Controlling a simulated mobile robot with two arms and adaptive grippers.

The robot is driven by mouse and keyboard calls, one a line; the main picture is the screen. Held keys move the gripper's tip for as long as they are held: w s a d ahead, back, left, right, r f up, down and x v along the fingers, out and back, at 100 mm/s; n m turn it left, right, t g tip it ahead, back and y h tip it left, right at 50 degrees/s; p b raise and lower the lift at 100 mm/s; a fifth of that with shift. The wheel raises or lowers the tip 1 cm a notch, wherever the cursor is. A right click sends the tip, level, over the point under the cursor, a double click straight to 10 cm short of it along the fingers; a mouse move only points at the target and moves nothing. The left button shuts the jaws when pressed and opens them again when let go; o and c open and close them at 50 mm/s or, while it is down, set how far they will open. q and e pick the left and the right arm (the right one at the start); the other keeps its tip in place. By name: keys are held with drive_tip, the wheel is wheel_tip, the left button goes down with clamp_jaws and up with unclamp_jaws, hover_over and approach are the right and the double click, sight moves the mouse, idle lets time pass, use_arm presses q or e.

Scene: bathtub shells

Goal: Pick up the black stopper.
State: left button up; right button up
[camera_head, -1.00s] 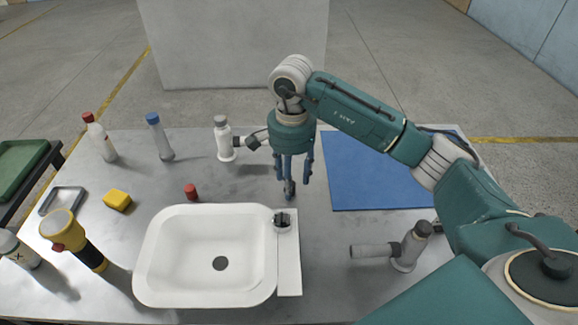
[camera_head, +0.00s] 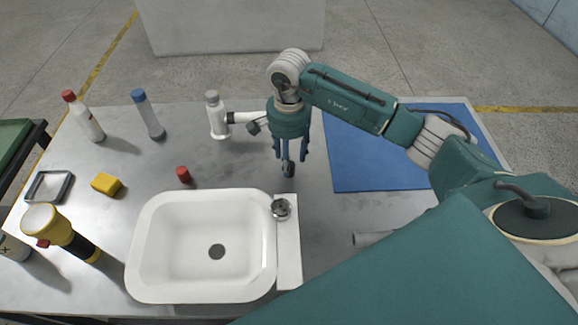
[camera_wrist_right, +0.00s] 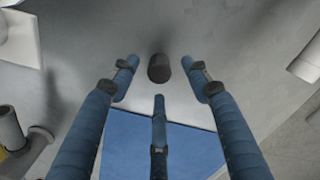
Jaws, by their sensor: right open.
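The black stopper (camera_wrist_right: 158,68) is a short dark cylinder on the grey table, in the upper middle of the right wrist view. My right gripper (camera_wrist_right: 160,85) is open, its three blue fingers spread around the stopper with gaps between. In the head view my right gripper (camera_head: 288,162) points down at the table, just beyond the tap corner of the white basin. A dark shape shows at its fingertips there; I cannot tell whether it is the stopper or a fingertip. My left gripper is not in view.
The white basin (camera_head: 150,245) with its tap (camera_head: 281,209) is nearest the gripper. A blue mat (camera_head: 380,150) lies right. A white fitting (camera_head: 217,118), blue-capped bottle (camera_head: 150,118), red cap (camera_head: 183,174), yellow block (camera_head: 106,184) and torch (camera_head: 62,235) stand left.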

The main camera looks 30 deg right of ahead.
wheel_tip(320, 180, down, 4)
drive_tip(key=shift+s+r+p, duration=0.1)
drive_tip(key=shift+r+p, duration=0.15)
drive_tip(key=shift+p, duration=0.3)
drive_tip(key=shift+f, duration=0.25)
drive_tip(key=c, duration=1.1)
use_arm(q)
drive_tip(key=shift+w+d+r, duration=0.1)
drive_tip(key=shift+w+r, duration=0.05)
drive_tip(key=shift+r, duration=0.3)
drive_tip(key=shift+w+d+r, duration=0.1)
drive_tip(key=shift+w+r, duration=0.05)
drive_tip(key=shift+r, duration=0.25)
